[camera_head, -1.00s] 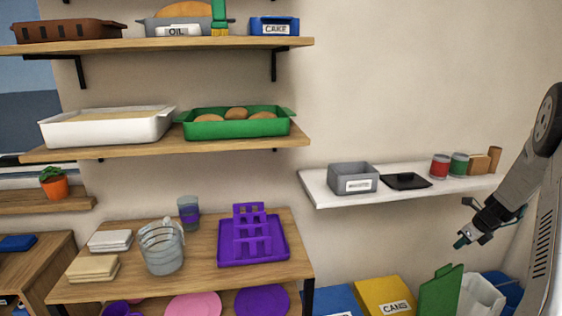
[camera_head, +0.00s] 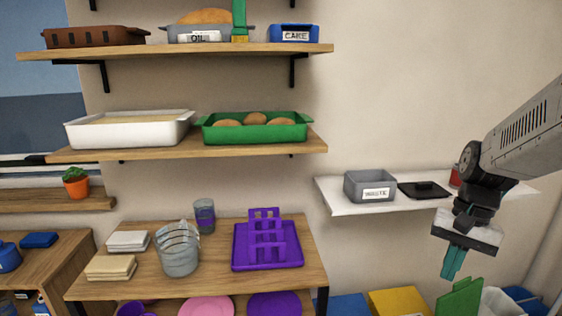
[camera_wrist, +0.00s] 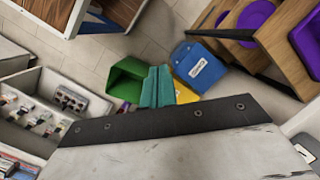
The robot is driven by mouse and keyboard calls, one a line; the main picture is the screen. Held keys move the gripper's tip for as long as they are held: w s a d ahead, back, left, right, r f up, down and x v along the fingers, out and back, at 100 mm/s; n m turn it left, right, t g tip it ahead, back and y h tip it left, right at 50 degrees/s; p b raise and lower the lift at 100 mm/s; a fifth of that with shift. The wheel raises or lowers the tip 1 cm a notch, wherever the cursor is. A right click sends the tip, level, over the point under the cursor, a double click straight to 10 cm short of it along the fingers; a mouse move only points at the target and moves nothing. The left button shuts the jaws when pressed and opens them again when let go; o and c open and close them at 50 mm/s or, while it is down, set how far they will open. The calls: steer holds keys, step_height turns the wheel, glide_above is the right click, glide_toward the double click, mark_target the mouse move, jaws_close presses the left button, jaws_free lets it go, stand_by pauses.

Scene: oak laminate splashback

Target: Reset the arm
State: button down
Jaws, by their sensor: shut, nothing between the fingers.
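My gripper (camera_head: 453,262) hangs at the right of the head view, in front of the white shelf's right part. Its teal fingers point down and are shut with nothing between them. In the wrist view the closed fingers (camera_wrist: 157,86) show at the middle, above the dark edge of the gripper body. They are seen against the green, yellow and blue bins and touch nothing that I can see.
The white shelf (camera_head: 338,204) holds a grey bin (camera_head: 370,187) and a black tray (camera_head: 424,190). Below are a yellow bin (camera_head: 398,302) and a green bin (camera_head: 461,300). A wooden table (camera_head: 212,269) with a purple rack (camera_head: 267,245) stands left.

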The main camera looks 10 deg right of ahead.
steer(key=s+a+r+n+t+h, duration=0.1)
steer(key=s+a+r+n, duration=0.2)
steer(key=s+a+n, duration=0.1)
steer(key=s+a+r+n+t+h, duration=0.1)
steer(key=s+a+r+n, duration=0.2)
steer(key=s+a, duration=0.4)
steer(key=shift+s+a+r+n+t, duration=0.25)
steer(key=shift+s+n, duration=0.25)
steer(key=shift+s, duration=0.55)
steer(key=shift+d, duration=0.15)
stand_by(0.9)
